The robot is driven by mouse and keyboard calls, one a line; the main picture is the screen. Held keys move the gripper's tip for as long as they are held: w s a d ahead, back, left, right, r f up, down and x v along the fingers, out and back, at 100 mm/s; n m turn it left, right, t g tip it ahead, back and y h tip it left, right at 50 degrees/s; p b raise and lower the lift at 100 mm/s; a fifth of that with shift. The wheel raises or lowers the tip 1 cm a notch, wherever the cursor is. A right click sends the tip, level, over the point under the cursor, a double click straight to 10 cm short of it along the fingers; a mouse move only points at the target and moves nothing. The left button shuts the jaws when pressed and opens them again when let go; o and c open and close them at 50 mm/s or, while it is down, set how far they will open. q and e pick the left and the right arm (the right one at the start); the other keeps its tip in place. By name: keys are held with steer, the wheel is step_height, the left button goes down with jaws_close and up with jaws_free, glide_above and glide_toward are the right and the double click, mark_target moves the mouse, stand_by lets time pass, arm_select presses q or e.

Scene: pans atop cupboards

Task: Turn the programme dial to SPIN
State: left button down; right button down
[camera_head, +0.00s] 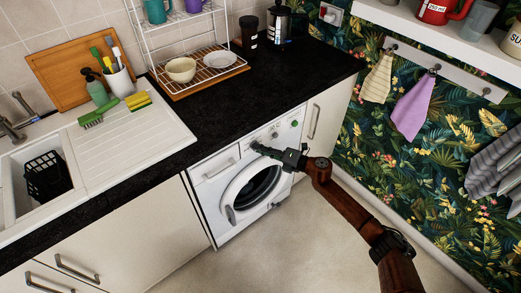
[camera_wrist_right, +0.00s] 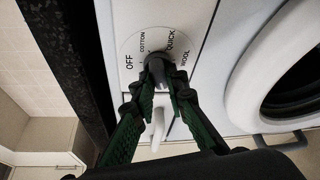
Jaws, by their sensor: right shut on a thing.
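The washing machine (camera_head: 228,190) is white and stands under the black worktop, its round door closed. In the right wrist view its programme dial (camera_wrist_right: 157,66) is a dark knob on a white disc. The words OFF, COTTON, QUICK and WOOL show around it; I see no SPIN label, and the lower part of the disc is hidden by my fingers. I cannot tell which word the dial points to. My right gripper (camera_wrist_right: 165,82) is shut on the dial, one finger on each side. In the head view the right gripper (camera_head: 264,150) is at the machine's front panel. My left gripper is out of view.
The worktop (camera_head: 225,105) overhangs close above the panel. A drawer front (camera_head: 216,168) with a handle is left of the dial, and a green button (camera_head: 295,123) is to the right. The floor in front is clear. A sink and drainer stand at left.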

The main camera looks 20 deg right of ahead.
steer(key=c, duration=1.9)
jaws_free()
steer(key=shift+c, duration=0.2)
steer(key=v, duration=1.2)
